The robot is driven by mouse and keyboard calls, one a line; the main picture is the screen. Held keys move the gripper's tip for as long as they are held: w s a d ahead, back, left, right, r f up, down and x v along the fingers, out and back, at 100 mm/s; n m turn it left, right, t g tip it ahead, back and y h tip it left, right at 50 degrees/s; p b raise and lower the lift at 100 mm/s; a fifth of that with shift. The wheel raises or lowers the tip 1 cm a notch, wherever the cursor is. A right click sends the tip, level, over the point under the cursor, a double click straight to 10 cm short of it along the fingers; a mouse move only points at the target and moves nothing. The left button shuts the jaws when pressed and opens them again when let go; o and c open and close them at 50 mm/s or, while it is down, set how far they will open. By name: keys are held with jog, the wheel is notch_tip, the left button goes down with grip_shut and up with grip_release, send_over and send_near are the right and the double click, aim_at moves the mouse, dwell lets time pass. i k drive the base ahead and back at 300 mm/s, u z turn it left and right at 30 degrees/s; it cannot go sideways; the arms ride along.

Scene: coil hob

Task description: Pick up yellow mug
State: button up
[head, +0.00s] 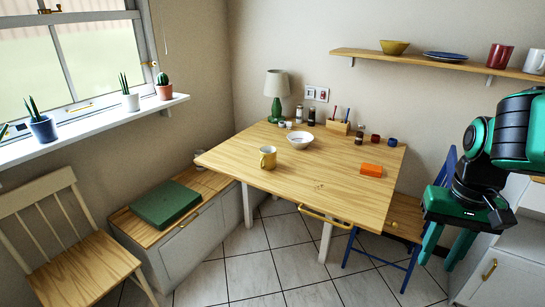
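The yellow mug (268,157) stands upright on the wooden table, left of its middle, with its handle turned toward the front. A white bowl (300,140) stands just behind it to the right. My gripper (441,260) hangs at the right side of the view, pointing down, well apart from the mug and beyond the table's right edge. Its two teal fingers are spread apart with nothing visible between them.
The table (320,185) holds a green lamp (276,110) at the back, small jars, a pen holder (338,126) and an orange block (371,170). A blue chair (395,262) stands at its right. A bench (190,230) and wooden chair (82,262) stand left.

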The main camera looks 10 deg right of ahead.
aim_at(266, 160)
jog(key=u, duration=0.05)
jog(key=i, duration=1.25)
